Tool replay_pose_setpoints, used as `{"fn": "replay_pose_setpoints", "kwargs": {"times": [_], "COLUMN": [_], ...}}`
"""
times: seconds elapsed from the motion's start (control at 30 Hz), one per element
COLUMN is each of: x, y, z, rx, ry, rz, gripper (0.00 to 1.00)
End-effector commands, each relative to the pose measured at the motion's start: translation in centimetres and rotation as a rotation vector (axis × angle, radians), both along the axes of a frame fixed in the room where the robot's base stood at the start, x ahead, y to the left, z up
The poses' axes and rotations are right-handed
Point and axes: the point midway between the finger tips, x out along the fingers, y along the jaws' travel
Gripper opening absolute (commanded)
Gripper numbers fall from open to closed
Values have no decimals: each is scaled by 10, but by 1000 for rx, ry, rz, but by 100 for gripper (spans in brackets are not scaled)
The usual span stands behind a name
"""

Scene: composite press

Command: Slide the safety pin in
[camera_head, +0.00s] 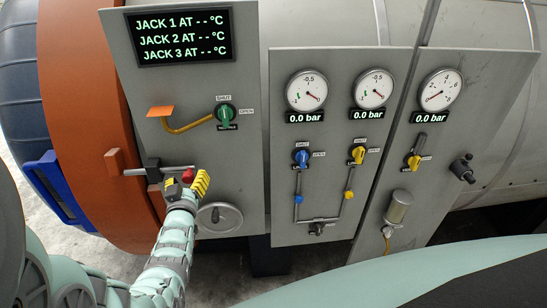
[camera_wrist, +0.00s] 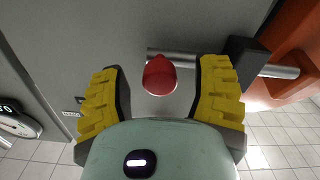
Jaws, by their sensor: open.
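The safety pin (camera_head: 135,172) appears as a silver rod lying across the left panel, through a dark bracket (camera_head: 152,168). A red knob (camera_head: 188,175) sits at its right end. In the wrist view the rod (camera_wrist: 280,71) passes the dark bracket (camera_wrist: 245,55) toward the orange part, and the red knob (camera_wrist: 159,77) points toward me. My gripper (camera_head: 186,185) is open at the knob, its yellow fingers one on each side. In the wrist view, gaps show between the knob and both fingers of my gripper (camera_wrist: 163,85).
An orange door ring (camera_head: 90,120) with an orange block (camera_head: 115,161) stands left of the panel. A handwheel (camera_head: 219,217) is just below right of my gripper. A green-handled valve (camera_head: 225,113) is above. Gauge panels (camera_head: 335,230) stand to the right.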

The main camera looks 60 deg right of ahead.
Motion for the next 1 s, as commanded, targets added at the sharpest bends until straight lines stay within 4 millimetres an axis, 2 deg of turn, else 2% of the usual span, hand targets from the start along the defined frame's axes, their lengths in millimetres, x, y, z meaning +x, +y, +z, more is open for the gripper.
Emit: {"fn": "replay_pose_setpoints", "kwargs": {"times": [0.57, 0.6, 1.0], "x": [5, 5, 5], "y": [-6, -6, -6], "z": [1, 1, 1], "rx": [-1, -1, -1], "ry": [0, 0, -1], "rz": [1, 1, 0], "gripper": [63, 65, 24]}}
